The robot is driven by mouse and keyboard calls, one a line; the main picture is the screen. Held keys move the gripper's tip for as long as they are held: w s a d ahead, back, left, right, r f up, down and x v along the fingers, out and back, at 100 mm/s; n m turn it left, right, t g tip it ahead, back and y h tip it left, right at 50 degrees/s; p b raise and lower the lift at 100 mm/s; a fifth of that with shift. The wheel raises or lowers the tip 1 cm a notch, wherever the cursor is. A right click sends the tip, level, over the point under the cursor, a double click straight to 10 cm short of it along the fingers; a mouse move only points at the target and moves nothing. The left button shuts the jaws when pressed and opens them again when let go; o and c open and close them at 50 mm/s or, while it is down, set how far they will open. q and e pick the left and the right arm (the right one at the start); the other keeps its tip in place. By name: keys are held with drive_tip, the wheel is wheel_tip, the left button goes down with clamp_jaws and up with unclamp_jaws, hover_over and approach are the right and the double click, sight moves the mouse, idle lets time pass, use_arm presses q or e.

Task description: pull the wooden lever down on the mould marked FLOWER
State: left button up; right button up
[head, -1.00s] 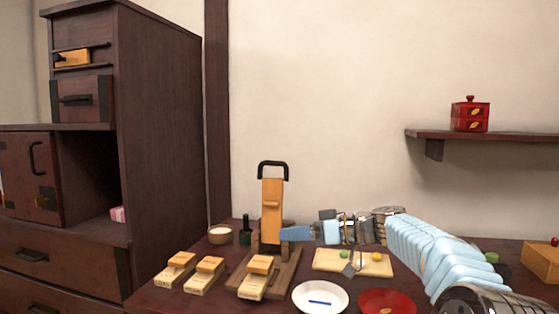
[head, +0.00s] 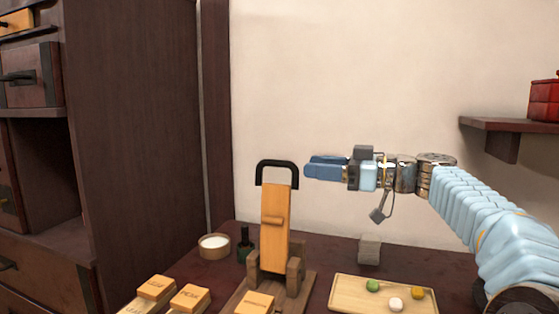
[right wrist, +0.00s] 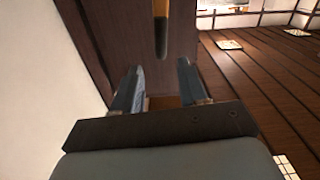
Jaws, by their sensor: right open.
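The wooden lever (head: 275,231) stands upright on its wooden press base (head: 308,296), with a black arched handle (head: 277,164) at its top. An orange-topped mould (head: 256,303) is at the front of this base, cut off by the lower picture edge. I cannot read its marking. My right gripper (head: 308,168) is open and empty, just right of the handle at about its height, pointing left. In the right wrist view its two fingers (right wrist: 160,85) are spread apart. My left gripper is not in view.
Two more orange-topped moulds (head: 190,297) (head: 156,287) lie at the front left. A white-filled bowl (head: 214,250) and a dark green bottle (head: 245,244) stand behind left. A tray (head: 345,296) with small coloured balls lies right. A dark cabinet (head: 135,130) rises at the left.

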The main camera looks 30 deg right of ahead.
sight(286, 164)
drive_tip(key=p+x, duration=0.1)
drive_tip(key=x, duration=0.8)
drive_tip(key=shift+p, duration=0.4)
drive_tip(key=shift+c, duration=0.2)
drive_tip(key=shift+s, duration=0.1)
clamp_jaws()
